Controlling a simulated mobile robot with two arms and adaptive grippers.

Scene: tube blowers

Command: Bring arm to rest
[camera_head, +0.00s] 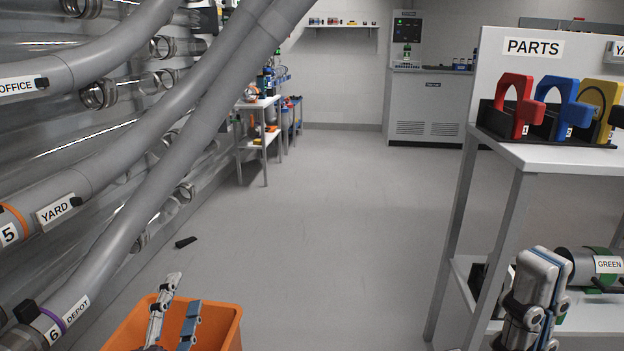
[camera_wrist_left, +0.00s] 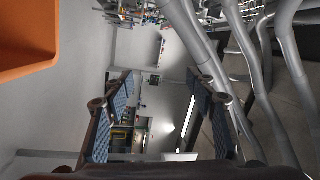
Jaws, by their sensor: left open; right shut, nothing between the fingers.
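My left gripper (camera_head: 184,290) is at the bottom left of the head view, in front of or over an orange bin (camera_head: 228,325); I cannot tell its height above the bin. Its two fingers stand apart with nothing between them, as the left wrist view (camera_wrist_left: 160,80) also shows. The bin's orange wall (camera_wrist_left: 28,40) is at the upper left of the wrist view. My right gripper (camera_head: 540,285) is at the bottom right of the head view, in front of the parts stand's lower shelf. Its fingers are together and empty.
Grey tubes labelled OFFICE, YARD (camera_head: 55,210) and DEPOT (camera_head: 75,285) run along the left. The white parts stand (camera_head: 580,157) at right holds red (camera_head: 522,100), blue (camera_head: 567,108) and yellow pieces; a GREEN canister (camera_head: 575,262) lies below. The middle floor is clear except a small black piece (camera_head: 186,242).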

